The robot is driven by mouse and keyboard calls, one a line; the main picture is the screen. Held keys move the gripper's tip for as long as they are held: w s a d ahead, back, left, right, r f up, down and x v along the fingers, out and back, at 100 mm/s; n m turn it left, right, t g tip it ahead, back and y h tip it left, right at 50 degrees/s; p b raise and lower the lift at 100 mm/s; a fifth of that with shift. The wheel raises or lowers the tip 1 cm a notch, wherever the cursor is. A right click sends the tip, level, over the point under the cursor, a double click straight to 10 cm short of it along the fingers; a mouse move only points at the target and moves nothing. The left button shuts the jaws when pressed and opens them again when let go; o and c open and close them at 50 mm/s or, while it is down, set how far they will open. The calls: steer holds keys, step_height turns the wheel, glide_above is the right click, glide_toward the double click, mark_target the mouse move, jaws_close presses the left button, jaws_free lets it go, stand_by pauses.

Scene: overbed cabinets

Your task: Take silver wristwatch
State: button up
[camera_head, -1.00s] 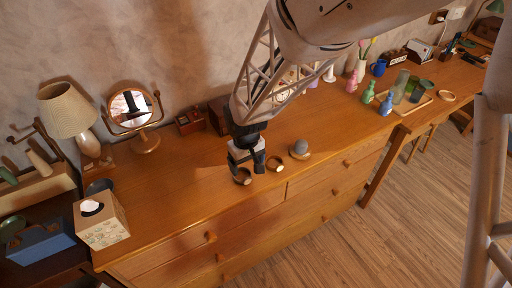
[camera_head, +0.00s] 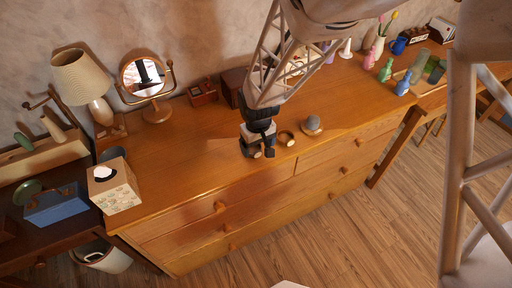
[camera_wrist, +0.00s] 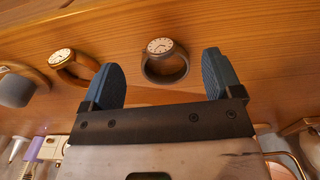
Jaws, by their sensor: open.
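A silver-grey wristwatch (camera_wrist: 165,64) with a pale round dial stands on its closed band on the wooden dresser top. In the wrist view it lies ahead of my gripper (camera_wrist: 168,78), in the gap between the two dark blue fingers. My gripper is open and nothing is clamped in it. In the head view my gripper (camera_head: 258,153) is low over the dresser's front edge, and the silver wristwatch (camera_head: 255,153) is partly hidden by the fingers. A gold-brown wristwatch (camera_wrist: 75,66) lies just left of the left finger; it also shows in the head view (camera_head: 286,138).
A grey rounded object on a wooden base (camera_head: 312,124) stands right of the watches. A tissue box (camera_head: 115,186), a round mirror (camera_head: 145,77) and a small red-brown box (camera_head: 202,92) are farther left. The dresser top (camera_head: 190,155) left of my gripper is clear.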

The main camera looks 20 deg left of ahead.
mark_target(258, 151)
steer(key=shift+f, duration=1.8)
steer(key=c, duration=1.5)
steer(key=shift+o, duration=0.2)
steer(key=shift+r, duration=0.15)
steer(key=shift+r, duration=1)
steer(key=shift+s+d+r, duration=0.25)
steer(key=shift+s+r, duration=0.2)
steer(key=shift+r, duration=0.25)
steer(key=s+d+r, duration=0.1)
steer(key=s+d, duration=0.7)
steer(key=s, duration=0.4)
steer(key=shift+d+r, duration=0.2)
steer(key=shift+d, duration=0.2)
steer(key=shift+s, duration=0.1)
